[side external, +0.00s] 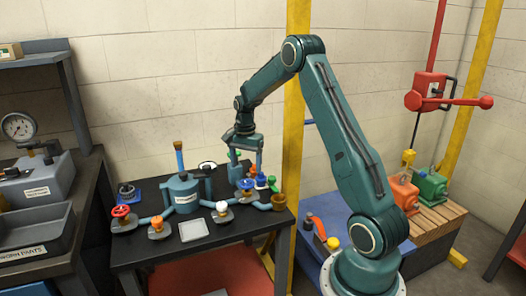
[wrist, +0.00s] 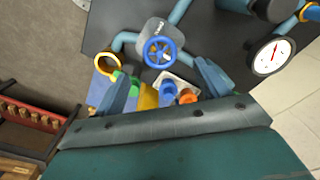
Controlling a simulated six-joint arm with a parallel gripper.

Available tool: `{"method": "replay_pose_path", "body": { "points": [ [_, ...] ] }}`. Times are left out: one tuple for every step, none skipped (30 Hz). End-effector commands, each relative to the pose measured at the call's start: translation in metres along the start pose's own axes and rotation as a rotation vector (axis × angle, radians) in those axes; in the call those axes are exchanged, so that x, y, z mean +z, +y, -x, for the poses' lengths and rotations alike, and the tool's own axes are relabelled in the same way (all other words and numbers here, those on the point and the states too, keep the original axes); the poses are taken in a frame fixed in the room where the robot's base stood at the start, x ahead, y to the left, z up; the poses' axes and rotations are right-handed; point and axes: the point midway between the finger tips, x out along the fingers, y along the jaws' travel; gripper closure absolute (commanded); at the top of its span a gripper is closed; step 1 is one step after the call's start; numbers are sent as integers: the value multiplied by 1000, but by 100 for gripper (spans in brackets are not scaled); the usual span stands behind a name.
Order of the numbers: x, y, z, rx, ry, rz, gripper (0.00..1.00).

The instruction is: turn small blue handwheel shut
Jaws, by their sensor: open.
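A small blue handwheel (wrist: 158,53) with spokes sits on a grey plate joined to blue pipe in the wrist view. In the side view, a blue handwheel (side external: 247,185) shows at the right end of the pipework on the dark bench. My gripper (side external: 247,168) points down above that end of the bench. Its two fingers are apart in the wrist view (wrist: 167,85), with nothing held between them. The handwheel lies beyond the fingertips, apart from them. Whether the wheel is open or shut cannot be told.
Close by are a brass cup (wrist: 107,63), a small blue object (wrist: 168,90), an orange one (wrist: 187,96) and a white gauge (wrist: 271,55).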

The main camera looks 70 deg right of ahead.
Motion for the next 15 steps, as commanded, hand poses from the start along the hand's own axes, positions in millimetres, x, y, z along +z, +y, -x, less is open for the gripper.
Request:
{"method": "replay_pose_path", "body": {
  "points": [
    [0, -1, 10, -4, 3, 0, 26],
    [0, 0, 14, -2, 2, 0, 26],
    [0, -1, 21, -3, 2, 0, 26],
    [0, -1, 25, -3, 2, 0, 26],
    [0, 0, 30, -3, 2, 0, 26],
    [0, -1, 34, -3, 2, 0, 26],
    [0, 0, 37, -2, 1, 0, 26],
    [0, 0, 41, -2, 1, 0, 26],
    [0, 0, 44, -2, 2, 0, 26],
    [0, 0, 47, -2, 1, 0, 26],
    [0, 0, 49, -2, 1, 0, 26],
    [0, 0, 51, -1, 1, 0, 26],
    [0, 0, 52, -1, 1, 0, 26],
    [0, 0, 53, -1, 1, 0, 26],
    [0, 0, 54, -1, 1, 0, 26]
  ]
}}
